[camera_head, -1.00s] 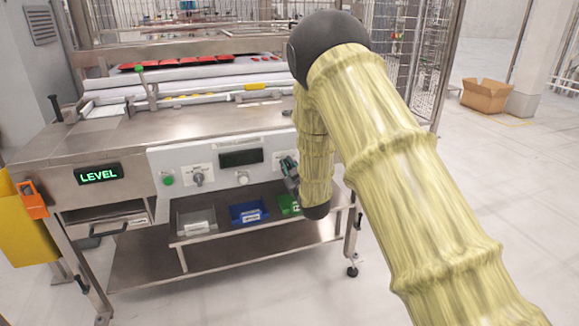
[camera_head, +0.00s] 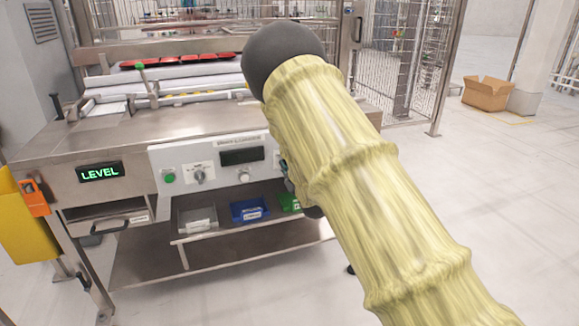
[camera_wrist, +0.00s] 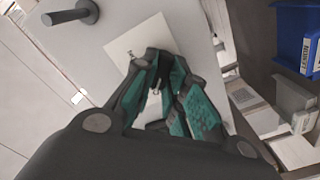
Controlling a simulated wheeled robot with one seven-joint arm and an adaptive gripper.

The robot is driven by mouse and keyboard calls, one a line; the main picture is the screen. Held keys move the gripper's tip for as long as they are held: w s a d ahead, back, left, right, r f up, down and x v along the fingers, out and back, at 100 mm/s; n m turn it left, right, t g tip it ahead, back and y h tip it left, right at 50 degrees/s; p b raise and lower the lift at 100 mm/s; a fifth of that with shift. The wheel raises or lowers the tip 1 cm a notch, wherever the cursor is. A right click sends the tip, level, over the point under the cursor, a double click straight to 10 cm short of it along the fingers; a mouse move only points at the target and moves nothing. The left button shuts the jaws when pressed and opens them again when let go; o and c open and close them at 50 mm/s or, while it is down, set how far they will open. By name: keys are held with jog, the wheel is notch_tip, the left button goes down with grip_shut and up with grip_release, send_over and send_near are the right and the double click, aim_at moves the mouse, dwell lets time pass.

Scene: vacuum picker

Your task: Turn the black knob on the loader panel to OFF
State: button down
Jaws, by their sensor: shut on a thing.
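The loader panel (camera_head: 217,178) is the light grey front of the steel machine; my arm covers its right end in the head view. My gripper (camera_wrist: 166,62) is at the panel in the wrist view, its teal-padded fingers drawn together over a cream label plate (camera_wrist: 146,36). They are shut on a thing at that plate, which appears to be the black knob. The fingers hide the knob, so its pointer direction cannot be read.
A green button (camera_head: 169,179), a grey selector (camera_head: 199,177) and a dark display (camera_head: 242,157) are on the panel. A black peg-like handle (camera_wrist: 72,16) juts out near the gripper. A blue bin (camera_head: 247,212) and a grey bin (camera_head: 196,222) sit below.

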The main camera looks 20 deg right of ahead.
jog(key=shift+f, duration=0.1)
jog(key=c, duration=1.4)
grip_release()
jog(key=shift+c, duration=0.2)
jog(key=shift+s, duration=0.1)
jog(key=s, duration=1.2)
jog(key=shift+d, duration=0.2)
